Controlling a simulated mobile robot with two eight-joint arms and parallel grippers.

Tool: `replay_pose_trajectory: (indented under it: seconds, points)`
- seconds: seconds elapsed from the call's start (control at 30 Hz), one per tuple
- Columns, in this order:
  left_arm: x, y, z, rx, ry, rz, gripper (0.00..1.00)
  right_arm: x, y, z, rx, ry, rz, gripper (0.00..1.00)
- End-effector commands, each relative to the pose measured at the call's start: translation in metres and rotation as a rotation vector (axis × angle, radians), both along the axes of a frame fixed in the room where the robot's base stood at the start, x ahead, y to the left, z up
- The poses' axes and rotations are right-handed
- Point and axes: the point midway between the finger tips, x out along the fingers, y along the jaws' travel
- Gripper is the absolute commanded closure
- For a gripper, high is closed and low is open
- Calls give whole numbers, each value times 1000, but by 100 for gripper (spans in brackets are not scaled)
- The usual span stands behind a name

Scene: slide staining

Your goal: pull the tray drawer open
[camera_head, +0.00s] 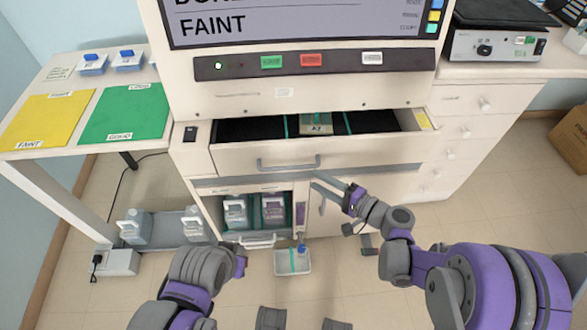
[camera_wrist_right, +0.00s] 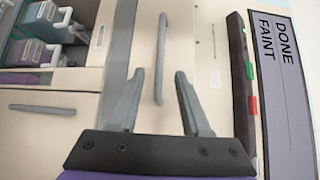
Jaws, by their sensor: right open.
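The tray drawer (camera_head: 230,158) under the machine's panel stands out from the cabinet in the head view, its top open. Dark inner surfaces and a labelled block (camera_head: 315,125) show inside. Its bar handle (camera_head: 288,164) is on the front; in the right wrist view the handle (camera_wrist_right: 161,50) runs upright in the picture. My right gripper (camera_head: 316,180) is open and empty, just below the handle's right end. In the wrist view the handle's near end appears between the fingers (camera_wrist_right: 160,78); I see no grip on it. My left arm is at lower left; its fingers do not show.
Below the drawer, an open compartment holds several bottles (camera_head: 235,212). A small tray (camera_head: 293,263) stands on the floor. A side table (camera_head: 60,145) with yellow and green mats is at left, a drawer cabinet (camera_head: 480,130) at right. Floor in front is partly clear.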

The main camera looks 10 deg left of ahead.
Motion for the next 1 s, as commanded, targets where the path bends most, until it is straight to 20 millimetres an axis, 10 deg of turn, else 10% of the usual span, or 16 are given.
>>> replay_pose_trajectory:
  seconds: [0.5,0.93,1.0]
  points:
    - [1,0,-8,0,3,0,100,40,77,-12,-3,1,3,53]
    - [1,0,-9,0,3,0,100,45,85,-13,-4,0,0,53]
    - [1,0,-9,0,3,0,100,45,85,-13,-4,0,0,65]
